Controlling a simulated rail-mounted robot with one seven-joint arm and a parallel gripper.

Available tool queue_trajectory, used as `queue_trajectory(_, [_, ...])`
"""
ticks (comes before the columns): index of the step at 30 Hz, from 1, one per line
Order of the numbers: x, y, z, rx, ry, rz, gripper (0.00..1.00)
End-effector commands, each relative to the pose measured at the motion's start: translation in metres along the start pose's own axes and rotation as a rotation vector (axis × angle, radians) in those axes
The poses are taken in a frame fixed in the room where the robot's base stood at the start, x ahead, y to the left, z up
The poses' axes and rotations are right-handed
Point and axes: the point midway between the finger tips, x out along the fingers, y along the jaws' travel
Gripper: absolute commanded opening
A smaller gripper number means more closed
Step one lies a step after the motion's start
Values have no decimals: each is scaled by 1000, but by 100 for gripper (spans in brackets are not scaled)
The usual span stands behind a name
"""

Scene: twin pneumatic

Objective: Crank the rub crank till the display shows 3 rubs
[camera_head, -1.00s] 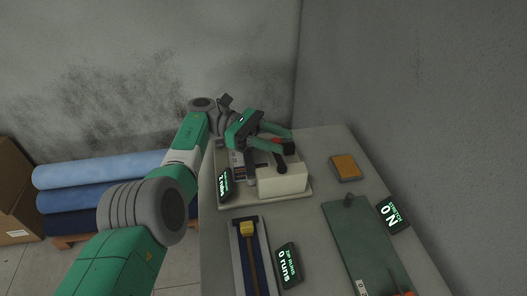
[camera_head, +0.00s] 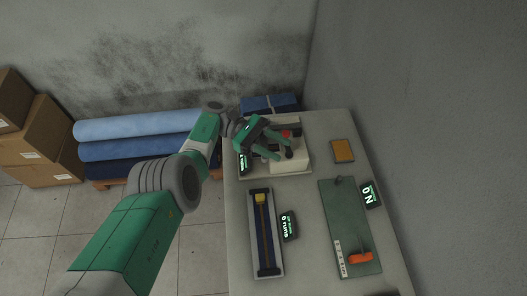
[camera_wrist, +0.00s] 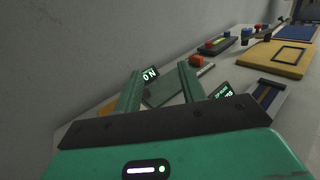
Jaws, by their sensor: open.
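The rub tester is a cream box (camera_head: 302,157) on a pale base at the far end of the table. Its dark crank knob (camera_head: 289,154) shows beside my fingers. My gripper (camera_head: 282,151) is over the tester, fingers apart, close to the knob; I cannot tell whether they touch it. The small rub display (camera_head: 243,162) stands at the tester's left; its number is too small to read now. In the wrist view my gripper (camera_wrist: 160,72) is open with nothing seen between the fingers, and the crank is not visible.
A blue rail device (camera_head: 265,235) with a yellow slider and a "0 runs" display (camera_head: 288,226) are nearer. A green board (camera_head: 347,215) with an orange handle (camera_head: 360,258) and "0 N" display (camera_head: 370,194) are right. An orange pad (camera_head: 342,151) lies near the wall.

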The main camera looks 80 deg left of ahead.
Motion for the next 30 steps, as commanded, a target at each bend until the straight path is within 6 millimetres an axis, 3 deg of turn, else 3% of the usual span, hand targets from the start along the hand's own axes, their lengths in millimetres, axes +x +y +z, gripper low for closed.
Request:
queue_trajectory(1, [1,-8,13,-4,-1,1,40])
queue_trajectory(15, [8,-71,12,-1,1,0,40])
queue_trajectory(23, [8,-78,7,1,1,0,40])
queue_trajectory(30, [2,-72,6,24,39,-9,43])
